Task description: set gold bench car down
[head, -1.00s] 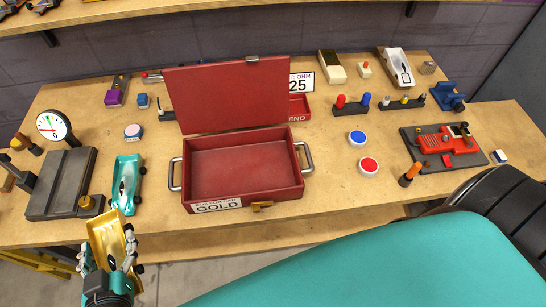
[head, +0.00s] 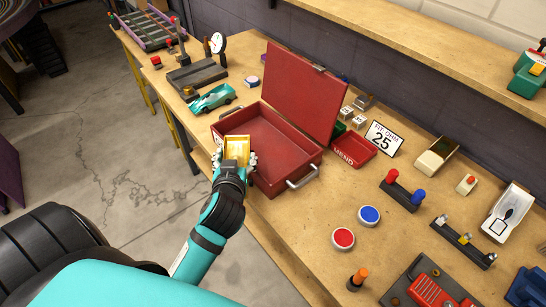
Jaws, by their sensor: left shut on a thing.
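The gold car (head: 237,149) is in my left gripper (head: 236,163), which is shut on it. In the head view the car is at the near left edge of the open red case (head: 290,163), over or in front of its front wall; its height above the bench is hard to tell. The case's lid stands up at the back and its inside looks empty. A teal car (head: 213,98) rests on the bench left of the case. My right gripper is not in view.
The wooden bench (head: 305,218) has free room right of the case. A red MEND tray (head: 354,150), a sign reading 25 (head: 383,139), a blue button (head: 369,215) and a red button (head: 343,239) are right of it. A gauge (head: 217,43) stands far left.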

